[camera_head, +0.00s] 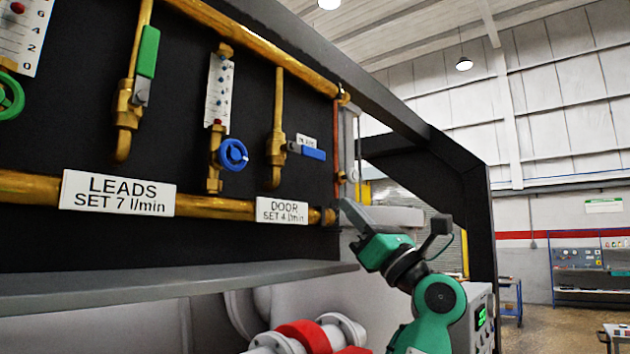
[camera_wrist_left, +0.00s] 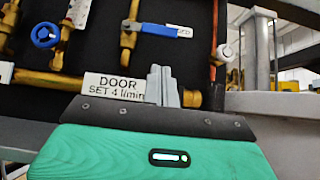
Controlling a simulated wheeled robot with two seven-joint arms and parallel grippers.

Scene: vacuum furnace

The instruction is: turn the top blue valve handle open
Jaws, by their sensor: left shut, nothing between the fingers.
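The blue lever handle (camera_head: 313,153) sits on a brass valve on the vertical pipe above the DOOR label. It points right, roughly level, across the pipe. In the left wrist view the blue handle (camera_wrist_left: 159,30) is above the fingers, clear of them. My left gripper (camera_head: 347,208) is below and to the right of the handle, apart from it, near the panel's right edge. Its fingers (camera_wrist_left: 162,85) are shut and empty, appearing in front of the DOOR label's right end. My right gripper is in neither view.
A round blue knob (camera_head: 232,154) is left of the lever. A green lever (camera_head: 148,52) stands upright farther left. A brass pipe (camera_head: 230,207) runs across below the valves, above a grey shelf (camera_head: 180,284). A thin copper pipe (camera_head: 336,140) rises right of the handle.

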